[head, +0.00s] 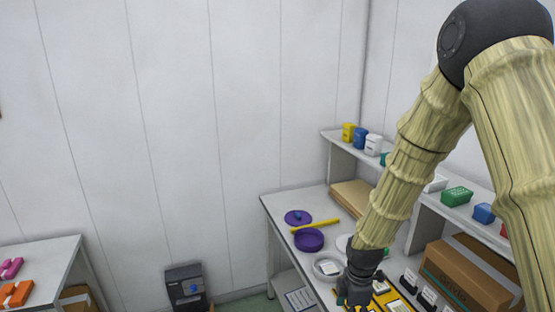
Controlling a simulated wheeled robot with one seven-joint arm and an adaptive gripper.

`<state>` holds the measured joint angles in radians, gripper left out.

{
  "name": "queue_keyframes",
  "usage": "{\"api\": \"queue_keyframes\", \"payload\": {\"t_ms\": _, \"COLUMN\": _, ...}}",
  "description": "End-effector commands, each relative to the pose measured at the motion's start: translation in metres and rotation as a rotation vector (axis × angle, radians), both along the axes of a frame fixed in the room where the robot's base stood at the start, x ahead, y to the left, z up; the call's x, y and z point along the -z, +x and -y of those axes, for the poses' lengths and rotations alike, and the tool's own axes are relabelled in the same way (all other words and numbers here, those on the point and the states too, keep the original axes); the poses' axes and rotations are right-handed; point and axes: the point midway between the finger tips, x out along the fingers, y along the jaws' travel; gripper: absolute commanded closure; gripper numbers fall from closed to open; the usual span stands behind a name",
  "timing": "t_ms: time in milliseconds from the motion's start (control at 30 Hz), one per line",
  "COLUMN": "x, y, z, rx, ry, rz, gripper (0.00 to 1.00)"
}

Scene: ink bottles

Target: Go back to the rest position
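My gripper (355,290) is at the bottom of the head view, low over the right-hand table (284,216). It is small and dark here, and I cannot tell whether its fingers are open or shut or hold anything. My arm comes down to it from the upper right, bent at a dark joint. A round whitish dish (318,268) is just left of the gripper. A yellow tray (398,303) with pale items is just right of it. The arm hides part of the table and shelf.
A purple bowl (309,241), a purple disc (298,217) and a yellow stick (316,226) lie further back. A raised shelf (345,148) carries coloured bottles. A cardboard box (465,281) stands at right. Another table (45,259) is at left. Wall space at left is clear.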

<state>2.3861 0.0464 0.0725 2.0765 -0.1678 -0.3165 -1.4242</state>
Motion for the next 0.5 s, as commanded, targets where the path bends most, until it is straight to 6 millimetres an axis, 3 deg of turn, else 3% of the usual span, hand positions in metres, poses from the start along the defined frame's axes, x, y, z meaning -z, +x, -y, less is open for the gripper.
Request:
{"api": "queue_keyframes", "payload": {"t_ms": 267, "x": 0.102, "y": -0.05, "z": -0.009, "rx": 0.291, "ry": 0.02, "rz": -0.028, "gripper": 0.25}}
{"api": "queue_keyframes", "payload": {"t_ms": 500, "x": 0.197, "y": -0.124, "z": -0.004, "rx": 0.677, "ry": 0.024, "rz": -0.05, "gripper": 0.25}}
